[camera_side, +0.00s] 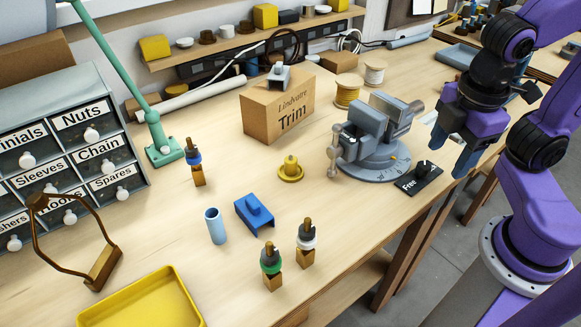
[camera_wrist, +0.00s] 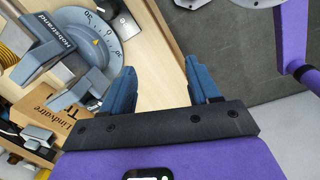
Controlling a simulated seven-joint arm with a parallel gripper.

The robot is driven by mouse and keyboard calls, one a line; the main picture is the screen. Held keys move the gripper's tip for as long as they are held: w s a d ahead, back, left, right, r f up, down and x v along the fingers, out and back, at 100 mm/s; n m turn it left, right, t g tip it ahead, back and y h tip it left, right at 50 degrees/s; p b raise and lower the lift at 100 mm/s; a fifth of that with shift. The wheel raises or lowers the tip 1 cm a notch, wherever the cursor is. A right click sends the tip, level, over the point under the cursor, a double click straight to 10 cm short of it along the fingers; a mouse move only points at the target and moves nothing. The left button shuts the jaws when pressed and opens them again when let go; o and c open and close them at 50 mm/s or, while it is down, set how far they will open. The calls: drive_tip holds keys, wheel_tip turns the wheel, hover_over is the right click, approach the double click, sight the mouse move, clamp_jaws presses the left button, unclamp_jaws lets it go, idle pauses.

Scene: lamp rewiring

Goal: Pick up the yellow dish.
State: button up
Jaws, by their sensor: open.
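The yellow dish (camera_side: 291,173) is a small round piece with a raised knob. It lies flat on the middle of the bench, left of the vise, in the side view. I do not see it in the wrist view. My gripper (camera_side: 450,152) is right of the vise, near the bench's right edge, well away from the dish. Its blue fingers are apart with nothing between them; they also show in the wrist view (camera_wrist: 160,78).
A grey vise (camera_side: 375,140) stands between my gripper and the dish. A cardboard box (camera_side: 262,118) is behind the dish. A blue block (camera_side: 254,214), a light blue cylinder (camera_side: 215,226) and several lamp sockets stand nearby. A yellow tray (camera_side: 172,285) is at the front left.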

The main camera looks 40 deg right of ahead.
drive_tip(key=w+a+n+t+h, duration=0.3)
drive_tip(key=w+a+n+t, duration=0.9)
drive_tip(key=w+a+n, duration=0.45)
drive_tip(key=n, duration=0.3)
approach(289, 161)
drive_tip(key=shift+s+d+m, duration=0.2)
drive_tip(key=shift+d+m, duration=0.05)
drive_tip(key=shift+d, duration=0.45)
drive_tip(key=shift+f, duration=0.6)
drive_tip(key=shift+w+d+f, duration=0.1)
drive_tip(key=shift+w+f, duration=0.1)
drive_tip(key=shift+w, duration=0.05)
drive_tip(key=x, duration=0.5)
drive_tip(key=shift+w+f, duration=0.1)
drive_tip(key=shift+w, duration=0.25)
drive_tip(key=shift+a+x, duration=0.15)
drive_tip(key=shift+x, duration=1.25)
drive_tip(key=shift+a+x, duration=0.2)
drive_tip(key=shift+x, duration=1.2)
drive_tip(key=shift+w, duration=0.15)
